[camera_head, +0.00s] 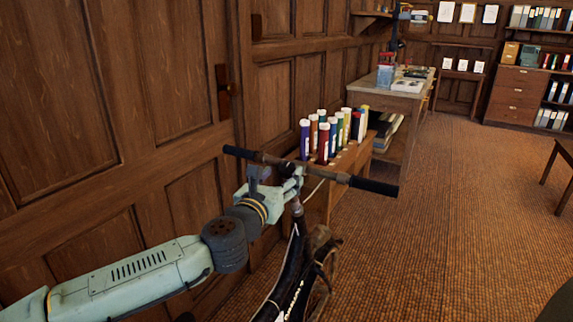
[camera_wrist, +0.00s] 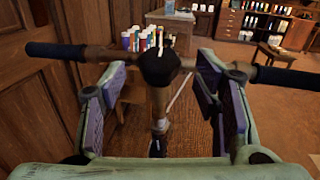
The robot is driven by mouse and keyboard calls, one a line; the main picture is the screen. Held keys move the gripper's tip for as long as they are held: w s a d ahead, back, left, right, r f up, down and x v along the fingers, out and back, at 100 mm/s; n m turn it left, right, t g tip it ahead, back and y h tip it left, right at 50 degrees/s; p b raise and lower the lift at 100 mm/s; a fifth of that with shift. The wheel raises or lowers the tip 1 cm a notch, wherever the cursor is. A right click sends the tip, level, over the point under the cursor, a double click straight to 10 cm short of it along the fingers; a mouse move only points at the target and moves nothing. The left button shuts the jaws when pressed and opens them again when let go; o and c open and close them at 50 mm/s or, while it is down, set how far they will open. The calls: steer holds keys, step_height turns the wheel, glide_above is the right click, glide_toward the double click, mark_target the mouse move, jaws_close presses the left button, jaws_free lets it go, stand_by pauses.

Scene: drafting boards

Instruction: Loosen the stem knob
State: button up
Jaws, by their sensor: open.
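A bicycle stands with its dark-gripped handlebar (camera_head: 325,172) across the view, and the handlebar also spans the wrist view (camera_wrist: 285,77). In the wrist view a black stem knob (camera_wrist: 159,65) sits at the middle of the bar, above the brownish stem (camera_wrist: 159,108). My gripper (camera_wrist: 160,82) is open, with one purple-padded finger left of the stem and one right of it. Gaps show on both sides, and I see no contact.
Wood-panelled wall (camera_head: 150,120) runs close along the left. A low wooden shelf with several coloured tubes (camera_head: 323,140) stands just behind the handlebar. A workbench (camera_head: 395,88) stands farther back. Open carpet (camera_head: 450,220) lies to the right, with a small table (camera_head: 562,165) at the edge.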

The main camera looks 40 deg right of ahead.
mark_target(284, 172)
steer(key=shift+p+x, duration=0.4)
steer(key=shift+x, duration=1.9)
steer(key=c, duration=1.2)
